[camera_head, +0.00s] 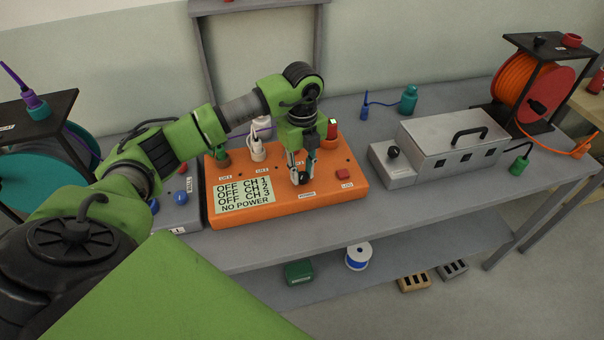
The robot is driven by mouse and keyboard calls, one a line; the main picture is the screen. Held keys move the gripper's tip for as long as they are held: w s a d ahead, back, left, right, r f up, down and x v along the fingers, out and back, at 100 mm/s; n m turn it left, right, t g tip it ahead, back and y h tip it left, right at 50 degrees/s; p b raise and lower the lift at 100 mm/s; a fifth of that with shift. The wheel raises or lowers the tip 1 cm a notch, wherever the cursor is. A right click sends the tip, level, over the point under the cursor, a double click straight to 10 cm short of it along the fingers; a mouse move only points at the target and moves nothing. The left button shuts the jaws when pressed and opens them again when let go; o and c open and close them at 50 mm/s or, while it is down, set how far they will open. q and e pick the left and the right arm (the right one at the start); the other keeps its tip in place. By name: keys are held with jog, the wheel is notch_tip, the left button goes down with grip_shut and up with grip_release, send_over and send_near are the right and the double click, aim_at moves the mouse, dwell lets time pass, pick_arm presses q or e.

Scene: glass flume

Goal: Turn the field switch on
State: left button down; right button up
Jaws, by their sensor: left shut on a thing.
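An orange control box (227,213) stands on the grey bench. Its display (244,195) reads OFF for CH 1, CH 2 and CH 3, and NO POWER. My left gripper (300,174) reaches down over the middle of the box and is shut on a black knob (305,179) near the front of its top. The fingers hide part of the knob. The small label (307,195) in front of the knob is too small to read, so I cannot tell if this is the field switch. My right gripper is out of view.
A red button (343,174) sits right of the knob, and a red-topped part (332,128) stands behind. White and green plugs stand at the box's back. A grey metal case (440,145) with a black-knobbed unit is to the right. Cable reels stand at both ends.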

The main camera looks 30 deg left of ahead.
pick_arm(q)
jog(key=m+b, duration=0.2)
jog(key=m, duration=0.4)
jog(key=shift+w+f+m+b, duration=0.1)
jog(key=shift+m+b, duration=0.2)
jog(key=shift+b, duration=0.1)
jog(key=m+b, duration=0.1)
jog(key=m, duration=0.2)
jog(key=shift+m, duration=0.4)
jog(key=shift+m+b, duration=0.5)
jog(key=shift+m, duration=0.3)
jog(key=c, duration=1.8)
grip_release()
jog(key=shift+d, duration=0.1)
